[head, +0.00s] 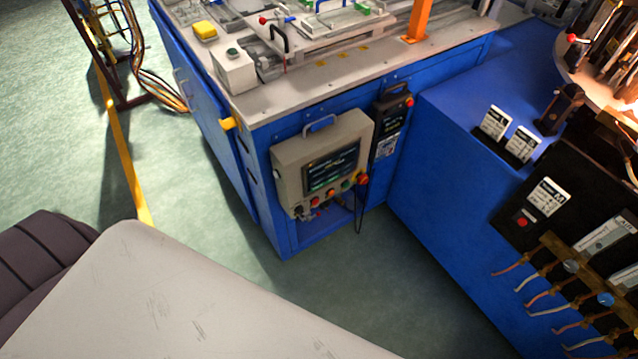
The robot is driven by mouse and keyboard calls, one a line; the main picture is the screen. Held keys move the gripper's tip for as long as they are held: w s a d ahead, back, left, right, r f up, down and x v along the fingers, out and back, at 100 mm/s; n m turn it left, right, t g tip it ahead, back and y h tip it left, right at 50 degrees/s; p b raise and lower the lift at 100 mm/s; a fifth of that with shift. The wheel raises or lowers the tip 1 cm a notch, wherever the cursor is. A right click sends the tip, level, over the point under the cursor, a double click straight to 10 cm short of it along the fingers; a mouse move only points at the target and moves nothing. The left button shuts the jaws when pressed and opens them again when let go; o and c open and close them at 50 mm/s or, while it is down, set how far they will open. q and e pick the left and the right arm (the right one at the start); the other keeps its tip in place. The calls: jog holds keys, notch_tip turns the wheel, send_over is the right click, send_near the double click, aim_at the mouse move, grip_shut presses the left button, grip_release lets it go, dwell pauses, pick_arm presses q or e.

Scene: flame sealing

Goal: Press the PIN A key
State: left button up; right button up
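A beige control box (290,165) with a blue handle on top hangs on the front of the blue machine cabinet. It has a dark screen (332,168) with small text and a row of coloured buttons (331,192) below it. A red knob (362,179) sits at the box's lower right corner. The text is too small to read, and I cannot tell which key, if any, is marked PIN A. Neither of my grippers is in view.
A black unit (392,120) is mounted right of the box. The blue bench (440,150) at right holds label cards (496,122), a red button (521,222) and wired terminals (570,266). Cables (150,80) stand upper left. Green floor (330,280) before the cabinet is clear.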

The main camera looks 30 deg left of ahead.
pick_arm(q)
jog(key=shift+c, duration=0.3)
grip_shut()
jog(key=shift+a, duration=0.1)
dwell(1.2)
